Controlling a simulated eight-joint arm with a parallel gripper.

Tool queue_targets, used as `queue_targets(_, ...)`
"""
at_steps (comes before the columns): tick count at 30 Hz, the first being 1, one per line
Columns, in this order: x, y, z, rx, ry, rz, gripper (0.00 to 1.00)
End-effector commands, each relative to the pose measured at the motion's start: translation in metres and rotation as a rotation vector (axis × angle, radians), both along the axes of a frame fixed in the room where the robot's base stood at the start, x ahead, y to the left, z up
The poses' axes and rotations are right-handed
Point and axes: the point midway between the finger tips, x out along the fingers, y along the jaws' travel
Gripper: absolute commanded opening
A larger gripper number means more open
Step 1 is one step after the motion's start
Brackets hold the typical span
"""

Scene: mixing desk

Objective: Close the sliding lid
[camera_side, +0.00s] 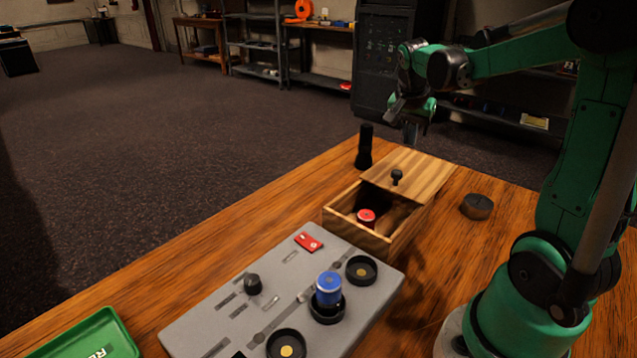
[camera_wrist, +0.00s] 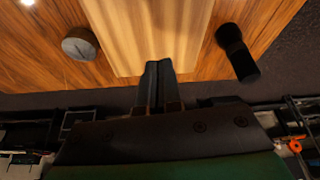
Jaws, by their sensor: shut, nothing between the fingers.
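The wooden box (camera_side: 360,238) stands on the desk behind the grey panel, with its front part uncovered. Its sliding lid (camera_side: 428,170) is pale wood with a dark knob (camera_side: 397,176), and sits back over the rear, sticking out behind the box. A red-topped cylinder (camera_side: 366,217) is inside the box. My gripper (camera_side: 411,135) is shut and empty, above and behind the lid's far end. In the wrist view my shut fingertips (camera_wrist: 158,66) overlap the far end of the lid (camera_wrist: 155,30). I cannot tell whether they touch it.
A black flashlight-like cylinder (camera_side: 364,147) stands left of the lid, and a dark round puck (camera_side: 477,206) lies to its right. The grey panel (camera_side: 230,310) in front holds a blue cylinder (camera_side: 329,288), knobs and a red switch (camera_side: 307,241). A green tray (camera_side: 85,340) is at front left.

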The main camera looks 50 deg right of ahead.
Motion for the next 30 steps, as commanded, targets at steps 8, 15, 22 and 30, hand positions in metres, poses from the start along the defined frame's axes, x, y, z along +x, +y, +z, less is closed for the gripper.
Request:
queue_targets(8, 0.0, 0.003, -0.038, 0.0, 0.0, 0.005, 0.0)
queue_targets(15, -0.004, 0.025, -0.041, 0.0, -0.001, 0.003, 0.0)
queue_targets(22, -0.004, 0.027, -0.041, -0.001, 0.0, 0.002, 0.0)
queue_targets(30, -0.004, 0.038, -0.041, 0.0, 0.0, 0.005, 0.0)
